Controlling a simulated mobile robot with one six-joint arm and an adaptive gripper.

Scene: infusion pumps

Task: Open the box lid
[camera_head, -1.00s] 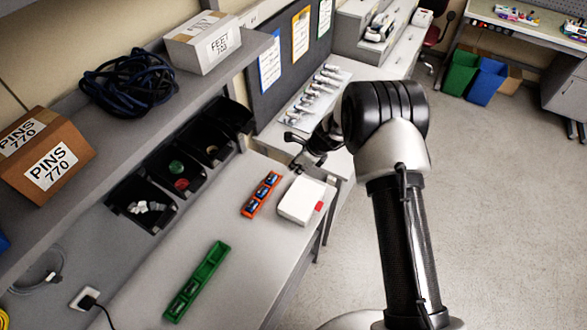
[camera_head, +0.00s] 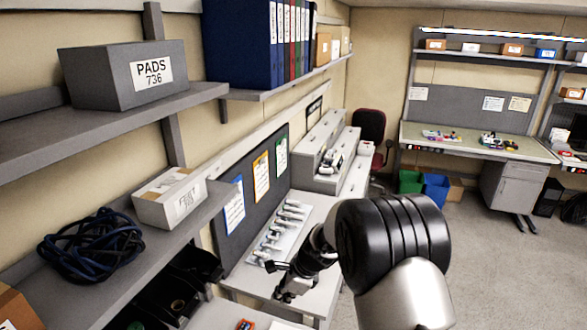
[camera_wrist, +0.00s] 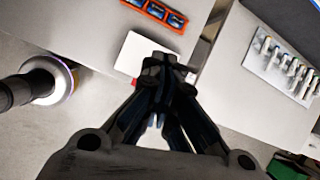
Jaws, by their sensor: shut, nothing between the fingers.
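The white box (camera_wrist: 137,52) lies on the grey worktop in the wrist view, partly covered by my gripper (camera_wrist: 166,66). Its lid looks down, though the view is small. In the head view only a sliver of white shows at the bottom edge. My gripper is shut and empty, its fingertips over the box's right side in the wrist view; the height between them is hard to tell. In the head view my gripper (camera_head: 284,292) hangs near the worktop, partly behind my arm.
An orange tray with blue items (camera_wrist: 155,13) lies beside the box. A gap (camera_wrist: 207,42) separates the two worktops. Shelves hold a cable coil (camera_head: 91,246) and a white carton (camera_head: 170,197).

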